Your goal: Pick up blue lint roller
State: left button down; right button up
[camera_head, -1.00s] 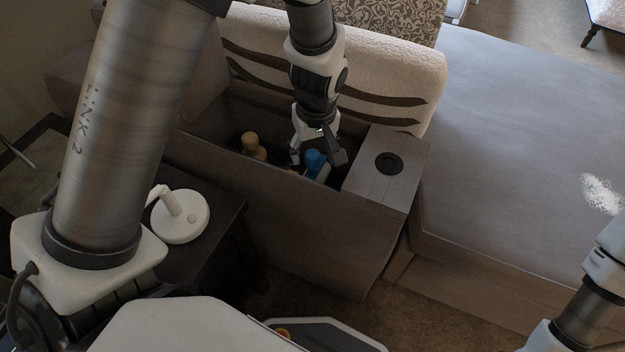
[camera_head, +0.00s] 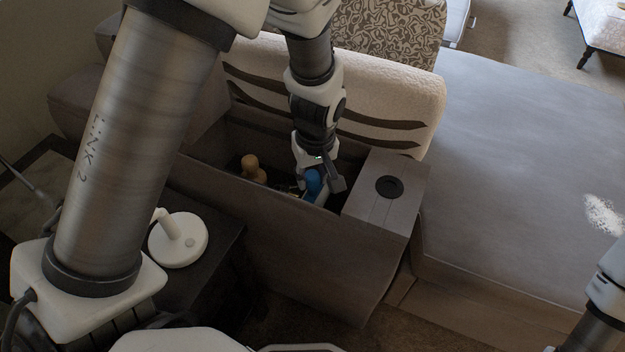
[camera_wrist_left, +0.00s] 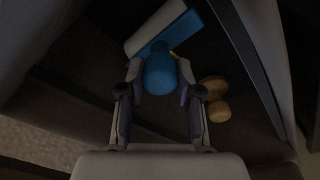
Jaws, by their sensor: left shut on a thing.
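The blue lint roller (camera_head: 313,184) is low inside the open compartment of the sofa (camera_head: 270,215). In the left wrist view its rounded blue handle (camera_wrist_left: 159,74) sits between my left fingers, and its white roller head (camera_wrist_left: 155,27) lies beyond. My left gripper (camera_head: 322,182) reaches down into the compartment and is shut on the handle; it also shows in the left wrist view (camera_wrist_left: 158,88). Part of the lint roller is hidden by the compartment wall in the head view. Of my right arm only a link shows at the lower right; its gripper is out of view.
A tan wooden, knobbed object (camera_head: 252,167) lies in the same compartment, left of the lint roller; it also shows in the left wrist view (camera_wrist_left: 215,98). A console with a black cup holder (camera_head: 389,187) borders the compartment. A white lamp-like object (camera_head: 178,240) stands on a dark side table.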

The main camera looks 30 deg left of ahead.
pick_arm(q)
notch_tip(320, 180, up, 17)
jog(key=p, duration=0.6)
jog(key=shift+r, duration=0.1)
